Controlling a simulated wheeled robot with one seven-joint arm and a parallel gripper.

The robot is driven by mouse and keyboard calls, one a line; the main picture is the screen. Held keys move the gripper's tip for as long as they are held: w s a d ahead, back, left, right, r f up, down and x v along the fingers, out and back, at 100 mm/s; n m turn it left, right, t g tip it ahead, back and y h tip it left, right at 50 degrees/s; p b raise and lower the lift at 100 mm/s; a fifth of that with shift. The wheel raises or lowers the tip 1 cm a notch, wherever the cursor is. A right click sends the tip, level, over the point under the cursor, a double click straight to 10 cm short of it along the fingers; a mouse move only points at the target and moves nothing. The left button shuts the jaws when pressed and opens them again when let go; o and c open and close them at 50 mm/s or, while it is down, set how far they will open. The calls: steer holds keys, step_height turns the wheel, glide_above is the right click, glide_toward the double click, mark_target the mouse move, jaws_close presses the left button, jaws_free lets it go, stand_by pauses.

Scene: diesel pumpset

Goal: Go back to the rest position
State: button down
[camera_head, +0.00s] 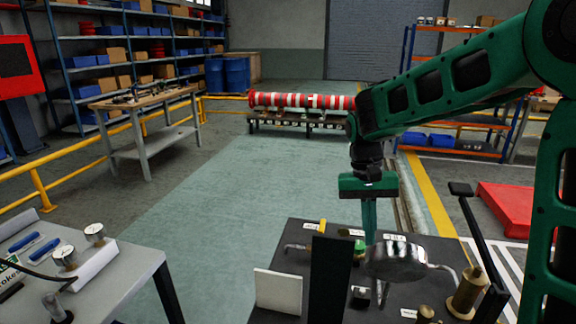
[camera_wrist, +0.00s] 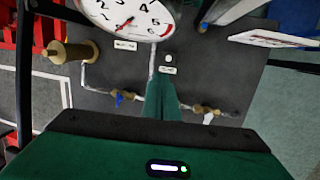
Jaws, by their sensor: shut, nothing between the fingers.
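My gripper (camera_head: 369,222) hangs from the green arm, pointing down over the dark panel table (camera_head: 297,233). Its green fingers are closed together with nothing between them. In the wrist view the shut fingers (camera_wrist: 162,100) point at the dark panel, with a dial gauge (camera_wrist: 130,12) just beyond them. In the head view the round silver gauge body (camera_head: 396,258) stands beside the fingertips and a little in front of them. I cannot tell from these views whether the fingertips touch anything.
The panel also carries a brass fitting (camera_head: 467,292), a white plate (camera_head: 278,292) and a dark upright post (camera_head: 329,280). A grey table with gauges (camera_head: 40,290) stands at left. A workbench (camera_head: 150,98) is farther back. Green floor (camera_head: 235,190) between them is clear.

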steer(key=s+d+r+m, duration=0.2)
steer(key=s+d, duration=0.9)
steer(key=d, duration=0.1)
steer(key=s+d+f+t, duration=0.1)
steer(key=s+d, duration=0.1)
steer(key=s, duration=0.5)
steer(key=s+d+f+t+y, duration=0.1)
steer(key=s+d, duration=0.1)
steer(key=s, duration=0.5)
steer(key=shift+s+d+m, duration=0.25)
steer(key=shift+s+m, duration=0.05)
steer(key=shift+s, duration=0.1)
steer(key=shift+f, duration=0.1)
steer(key=shift+d, duration=0.1)
